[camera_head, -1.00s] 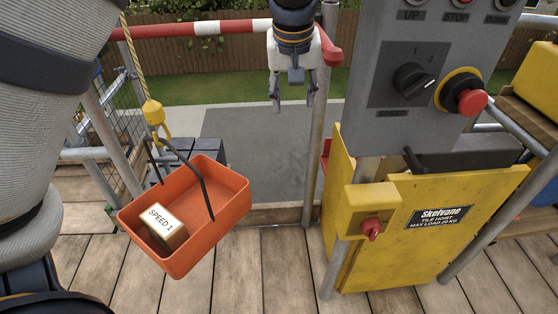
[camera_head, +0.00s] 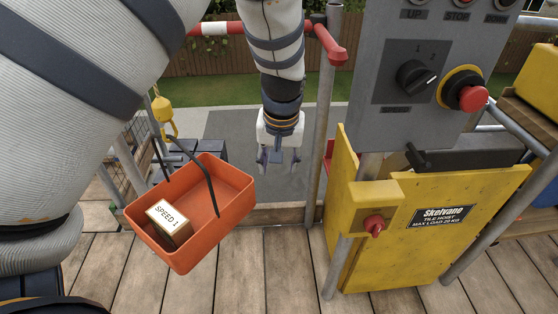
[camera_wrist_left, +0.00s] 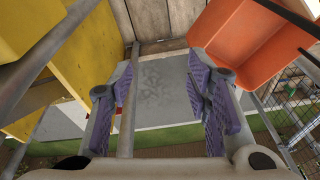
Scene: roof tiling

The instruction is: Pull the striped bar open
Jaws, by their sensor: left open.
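The striped bar (camera_head: 222,28) is red and white and runs across the gap at the top of the head view. My left arm hides its middle. Its red end (camera_head: 330,46) shows at the right by a grey upright post (camera_head: 323,120). My left gripper (camera_head: 279,162) hangs below the bar, pointing down, open and empty, left of the post. In the left wrist view its purple-padded fingers (camera_wrist_left: 162,92) are spread apart. The post (camera_wrist_left: 129,100) shows there near the left finger; I cannot tell whether it touches. My right gripper is not in view.
An orange tub (camera_head: 232,205) holding a "SPEED 1" block (camera_head: 168,222) hangs from a yellow hook (camera_head: 162,108), left of my gripper. The yellow hoist housing (camera_head: 440,225) and grey control panel (camera_head: 420,95) stand at the right. Wooden planks (camera_head: 275,260) lie below.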

